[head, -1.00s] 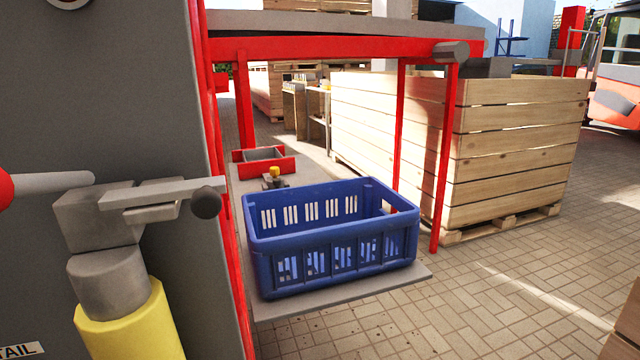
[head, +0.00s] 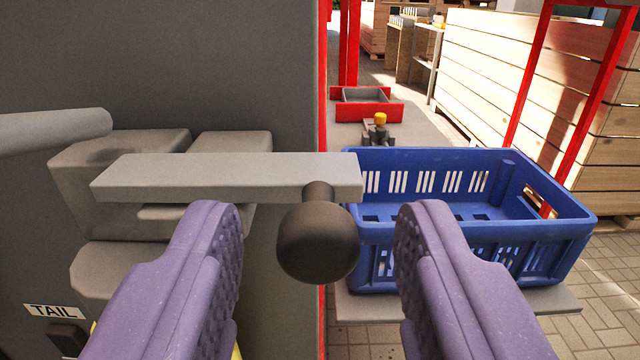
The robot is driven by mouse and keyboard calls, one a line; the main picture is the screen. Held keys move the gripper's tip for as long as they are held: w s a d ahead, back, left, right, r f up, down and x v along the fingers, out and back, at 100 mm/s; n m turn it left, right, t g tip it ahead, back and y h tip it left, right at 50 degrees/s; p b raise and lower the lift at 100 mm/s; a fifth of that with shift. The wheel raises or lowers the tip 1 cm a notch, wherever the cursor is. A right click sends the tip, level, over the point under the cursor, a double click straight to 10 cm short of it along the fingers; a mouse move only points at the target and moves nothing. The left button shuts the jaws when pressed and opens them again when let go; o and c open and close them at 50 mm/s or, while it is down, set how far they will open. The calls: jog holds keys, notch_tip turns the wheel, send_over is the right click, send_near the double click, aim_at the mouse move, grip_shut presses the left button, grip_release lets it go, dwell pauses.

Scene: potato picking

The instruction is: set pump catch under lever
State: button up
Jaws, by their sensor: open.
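The pump catch is a flat grey bar (head: 230,178) that lies level across the grey pump head (head: 120,170). A dark round knob (head: 318,243) hangs under the bar's right end. A light grey lever (head: 50,128) comes in from the left edge, its rounded end close to the pump head's top left. I cannot tell whether lever and catch touch. My gripper (head: 318,240) is open, with its two purple ribbed fingers on either side of the knob in the picture. Neither finger visibly touches it. The pump's lower part is partly hidden by the left finger.
A dark grey panel (head: 200,60) with a TAIL label (head: 54,311) stands behind the pump. A blue crate (head: 470,230) sits on a grey shelf (head: 360,312) to the right, with a red tray (head: 367,105) beyond. Wooden boxes (head: 540,80) stand at the right.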

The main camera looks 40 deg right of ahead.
aim_at(170, 197)
jog(key=shift+w+d, duration=0.1)
jog(key=shift+w, duration=0.05)
grip_shut()
jog(key=shift+w+a+r+p, duration=0.1)
jog(key=shift+w+a+p, duration=0.3)
jog(key=shift+w+a, duration=0.45)
jog(key=shift+w+a+p, duration=0.4)
jog(key=shift+w+a, duration=0.2)
jog(key=shift+a, duration=0.45)
grip_release()
jog(key=shift+w+a, duration=0.1)
jog(key=shift+a, duration=0.05)
